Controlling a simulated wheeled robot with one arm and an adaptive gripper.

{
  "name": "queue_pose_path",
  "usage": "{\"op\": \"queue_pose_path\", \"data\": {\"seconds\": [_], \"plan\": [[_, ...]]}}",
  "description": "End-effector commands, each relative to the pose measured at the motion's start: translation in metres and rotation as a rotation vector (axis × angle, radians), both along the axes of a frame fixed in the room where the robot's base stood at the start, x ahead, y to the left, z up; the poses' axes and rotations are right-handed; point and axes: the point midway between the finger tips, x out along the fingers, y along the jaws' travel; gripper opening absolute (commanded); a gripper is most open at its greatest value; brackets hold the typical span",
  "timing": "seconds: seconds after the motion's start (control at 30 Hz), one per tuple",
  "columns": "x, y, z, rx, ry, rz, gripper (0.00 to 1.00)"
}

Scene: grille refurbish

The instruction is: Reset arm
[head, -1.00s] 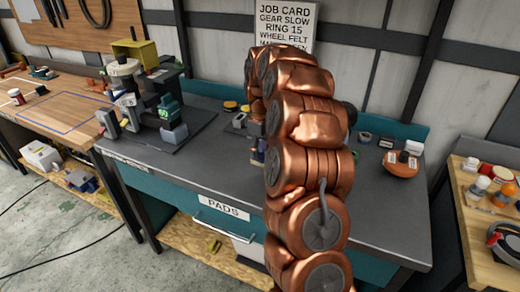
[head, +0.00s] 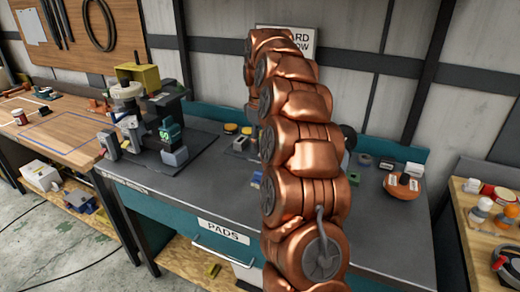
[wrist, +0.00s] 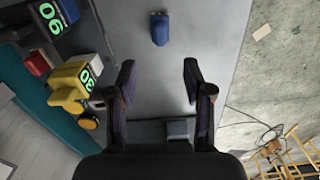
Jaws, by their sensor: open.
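My gripper (wrist: 159,82) is open in the wrist view. Its two dark fingers stand apart with nothing between them, above the grey bench top (wrist: 215,60). A small blue object (wrist: 160,29) lies on the bench beyond the fingertips. A grey-blue block (wrist: 180,129) shows low between the fingers. In the head view my copper arm rises in front of the bench (head: 390,235), and my gripper is hidden behind it.
A machine with a green display (head: 165,132) stands on the bench left of my arm; yellow parts with green digits (wrist: 75,80) are left of my gripper. An orange round piece (head: 403,186) lies at right.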

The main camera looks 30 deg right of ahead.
Motion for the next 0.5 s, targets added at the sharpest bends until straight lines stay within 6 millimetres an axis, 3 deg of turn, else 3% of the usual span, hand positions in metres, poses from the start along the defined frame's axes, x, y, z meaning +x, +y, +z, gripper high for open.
{"op": "queue_pose_path", "data": {"seconds": [0.33, 0.5], "plan": [[-0.001, 0.003, 0.005, 0.002, 0.001, 0.001, 0.51], [-0.013, 0.030, 0.012, 0.013, 0.006, -0.001, 0.51]]}}
